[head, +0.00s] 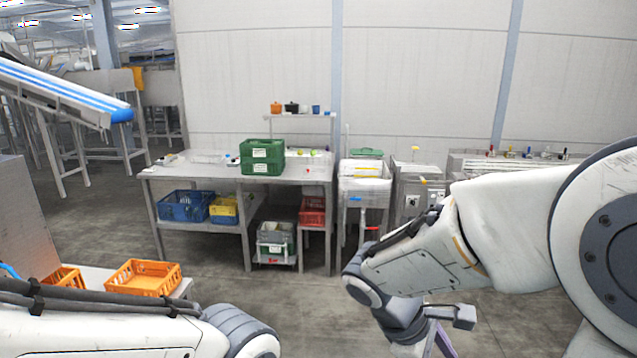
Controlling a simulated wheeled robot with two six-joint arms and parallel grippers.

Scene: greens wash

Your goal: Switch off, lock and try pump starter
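I cannot pick out the pump starter for certain. Two small pale plates with dark round centres, one of them the left plate (412,201), sit on the front of a grey metal cabinet (403,176) by the back wall, too small to read. No lock can be made out. My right arm reaches in from the right and bends down; its gripper (437,338) is at the bottom edge, partly cut off, with a grey and purplish part showing. Whether it is open or holds anything is unclear. My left arm crosses the lower left; its gripper is out of view.
A steel table (200,172) carries stacked green crates (262,150), with a blue crate (186,206) on its lower shelf. A white sink (364,186) stands beside it. An orange crate (143,279) is at lower left, a conveyor (60,88) at upper left. The middle floor is clear.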

